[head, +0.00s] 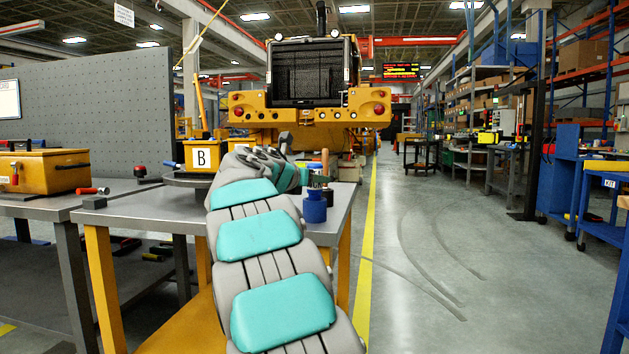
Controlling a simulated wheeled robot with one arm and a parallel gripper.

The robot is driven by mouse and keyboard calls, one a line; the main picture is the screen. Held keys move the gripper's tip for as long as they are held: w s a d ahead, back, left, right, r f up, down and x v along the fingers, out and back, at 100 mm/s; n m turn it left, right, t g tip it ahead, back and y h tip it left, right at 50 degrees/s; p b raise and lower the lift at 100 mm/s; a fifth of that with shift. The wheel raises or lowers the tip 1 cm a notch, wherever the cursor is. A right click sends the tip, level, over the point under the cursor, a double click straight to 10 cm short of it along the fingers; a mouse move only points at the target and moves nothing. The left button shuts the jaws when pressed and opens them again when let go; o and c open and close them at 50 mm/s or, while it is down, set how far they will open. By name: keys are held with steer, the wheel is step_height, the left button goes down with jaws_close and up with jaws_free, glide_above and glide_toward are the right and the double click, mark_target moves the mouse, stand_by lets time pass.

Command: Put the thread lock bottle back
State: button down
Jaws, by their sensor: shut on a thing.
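My arm reaches forward over the right end of the grey workbench (150,208). My gripper (316,174) is at the bench's far right corner, small and partly hidden by my own wrist. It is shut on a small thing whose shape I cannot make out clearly. An upright orange-brown piece (325,160) shows at the jaws; I cannot tell whether it is part of the held thing or stands behind it. A blue cylinder (314,208) is just below the gripper, at the bench edge. I cannot pick out the thread lock bottle with certainty.
A yellow toolbox (45,170) and a red-handled tool (92,191) lie farther left. A yellow machine (308,85) stands behind. The floor right of the yellow line (367,235) is clear.

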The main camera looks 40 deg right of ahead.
steer(key=shift+f, duration=0.15)
steer(key=shift+f, duration=0.35)
steer(key=shift+c, duration=1.8)
jaws_free()
steer(key=shift+r, duration=0.1)
steer(key=shift+r, duration=0.5)
steer(key=v, duration=1.2)
steer(key=shift+p, duration=0.3)
steer(key=shift+f, duration=0.1)
